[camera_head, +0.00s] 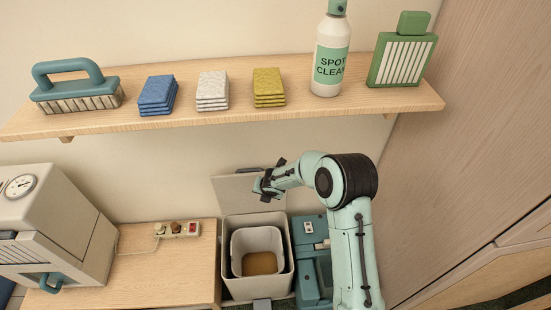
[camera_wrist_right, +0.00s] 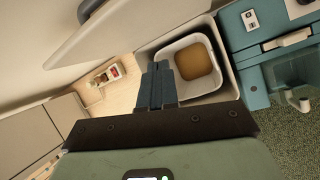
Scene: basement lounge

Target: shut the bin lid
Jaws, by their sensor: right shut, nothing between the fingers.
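The bin (camera_head: 240,288) stands open on the floor, with a pale inner bucket (camera_head: 240,247) and something brown at its bottom. Its flat grey lid (camera_head: 232,190) is raised, tilted up behind the opening. My right gripper (camera_head: 263,187) overlaps the upper right part of the lid in the head view; I cannot tell whether they touch. In the wrist view the right fingers (camera_wrist_right: 157,84) are shut and empty, the lid (camera_wrist_right: 125,30) is at the upper left and the bucket (camera_wrist_right: 210,88) lies beyond the fingers. My left gripper is not in view.
A low wooden table (camera_head: 165,275) with a power strip (camera_head: 178,229) and a grey machine (camera_head: 50,225) is left of the bin. A teal case (camera_head: 309,262) stands right of it. A shelf (camera_head: 215,118) with cleaning items hangs above. A wooden panel (camera_head: 470,150) bounds the right.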

